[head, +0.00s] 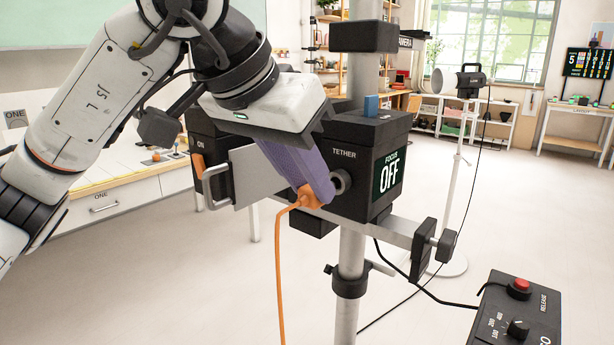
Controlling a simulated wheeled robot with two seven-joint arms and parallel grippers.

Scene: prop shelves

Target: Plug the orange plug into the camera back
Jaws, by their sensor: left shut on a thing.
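The camera back (376,207) is a black box on a grey pole, marked TETHER and, on its right side, FOCUS OFF. A round grey socket (342,181) shows on its face below the TETHER label. My left gripper (318,188) has purple fingers and is shut on the orange plug (308,198), in front of that face and just left of the socket. The fingers hide part of the plug, and I cannot tell whether its tip touches the socket. An orange cable (278,270) hangs down from the plug. My right gripper is out of view.
A grey plate with a handle (216,186) sticks out left of the camera back. A clamp (349,282) and a side bar (400,231) are on the pole below. A control box (515,318) with a red button stands at lower right. The floor around is mostly clear.

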